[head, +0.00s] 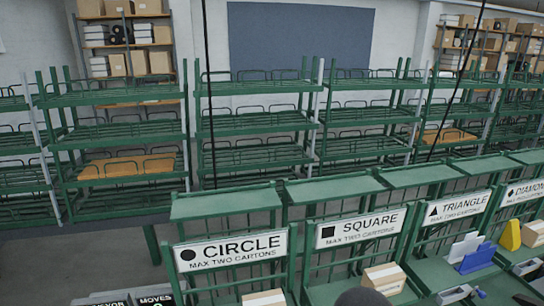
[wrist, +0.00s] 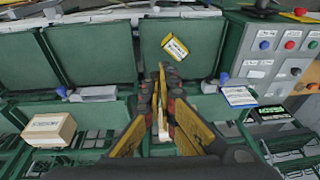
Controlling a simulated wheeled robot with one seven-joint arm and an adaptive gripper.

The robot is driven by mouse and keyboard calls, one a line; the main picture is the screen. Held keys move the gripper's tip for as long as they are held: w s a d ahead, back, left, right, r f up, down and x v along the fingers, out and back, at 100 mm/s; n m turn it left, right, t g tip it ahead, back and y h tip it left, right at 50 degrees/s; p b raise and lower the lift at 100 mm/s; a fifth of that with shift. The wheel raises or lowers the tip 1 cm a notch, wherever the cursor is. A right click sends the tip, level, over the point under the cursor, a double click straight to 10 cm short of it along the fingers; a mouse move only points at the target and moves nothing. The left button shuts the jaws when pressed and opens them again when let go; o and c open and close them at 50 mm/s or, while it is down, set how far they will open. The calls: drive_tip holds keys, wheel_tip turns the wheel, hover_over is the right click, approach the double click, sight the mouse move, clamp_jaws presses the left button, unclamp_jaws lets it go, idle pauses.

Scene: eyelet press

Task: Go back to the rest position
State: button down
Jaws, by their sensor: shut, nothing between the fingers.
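In the wrist view my gripper (wrist: 162,72) points away from the camera, its yellow and dark fingers shut with nothing held. It is over a green station with a dark green panel (wrist: 110,52) behind it. A small yellow item with a white label (wrist: 175,46) lies just beyond the fingertips, apart from them as far as I can tell. My gripper does not show clearly in the head view.
The head view shows green bays signed CIRCLE (head: 232,250), SQUARE (head: 360,228) and TRIANGLE (head: 458,207), with a carton (head: 384,279) below SQUARE. Green racks (head: 255,125) stand behind. In the wrist view a carton (wrist: 48,130) is left and a grey button panel (wrist: 277,60) right.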

drive_tip(key=s+d+f+m+t+h+b, duration=0.1)
drive_tip(key=s+d+f+m+t+b, duration=0.1)
drive_tip(key=d+f+b, duration=0.4)
drive_tip(key=d+t+b, duration=0.1)
drive_tip(key=d+b, duration=0.2)
drive_tip(key=b, duration=0.3)
drive_tip(key=shift+d+f+m+t+b, duration=0.15)
drive_tip(key=shift+f+m+t+b, duration=0.15)
drive_tip(key=shift+b, duration=0.05)
drive_tip(key=c, duration=2.5)
unclamp_jaws()
drive_tip(key=shift+s+d+f+b, duration=0.1)
drive_tip(key=shift+d+f+b, duration=0.15)
drive_tip(key=shift+d+b, duration=0.1)
drive_tip(key=shift+o, duration=1.3)
